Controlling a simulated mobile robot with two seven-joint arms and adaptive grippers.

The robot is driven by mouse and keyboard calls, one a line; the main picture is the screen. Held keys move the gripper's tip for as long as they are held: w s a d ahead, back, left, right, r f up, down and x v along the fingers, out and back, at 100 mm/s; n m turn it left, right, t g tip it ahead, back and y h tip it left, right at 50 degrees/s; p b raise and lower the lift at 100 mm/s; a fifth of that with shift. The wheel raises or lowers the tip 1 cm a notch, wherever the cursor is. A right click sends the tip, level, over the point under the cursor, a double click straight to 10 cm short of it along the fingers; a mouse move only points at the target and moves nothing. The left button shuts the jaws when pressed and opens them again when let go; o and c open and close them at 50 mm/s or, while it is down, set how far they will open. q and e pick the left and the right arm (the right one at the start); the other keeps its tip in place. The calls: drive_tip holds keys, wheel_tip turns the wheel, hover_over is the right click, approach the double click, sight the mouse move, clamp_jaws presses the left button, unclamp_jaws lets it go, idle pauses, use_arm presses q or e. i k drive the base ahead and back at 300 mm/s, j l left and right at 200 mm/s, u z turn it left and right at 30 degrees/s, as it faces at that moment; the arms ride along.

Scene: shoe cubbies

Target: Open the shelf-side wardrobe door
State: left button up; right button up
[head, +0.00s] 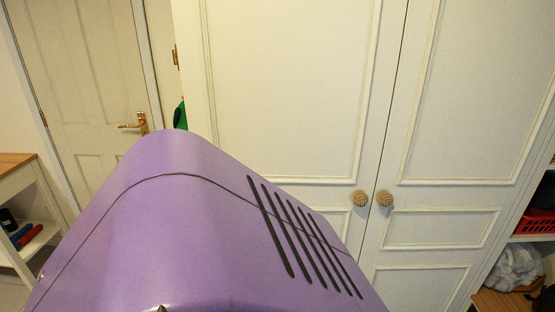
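The white wardrobe has two panelled doors, both shut, with a thin dark seam between them. The right door (480,95) is on the side of the open shelves. Its round woven-looking knob (384,198) sits near the seam. The left door (285,80) has a matching knob (360,199) just left of the seam. Neither of my grippers shows in the head view, and nothing is seen touching either knob. My own purple body fills the lower left and middle foreground and hides the lower part of the left door.
Open shelves (540,238) at the right edge hold a red basket (536,223) and a pale crumpled bag (516,268). A cream room door (80,70) with a brass handle (134,124) is at the left. A low wood-topped unit (14,164) stands at the left edge.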

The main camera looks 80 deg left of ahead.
sight(299, 92)
drive_tip(key=u, duration=2.45)
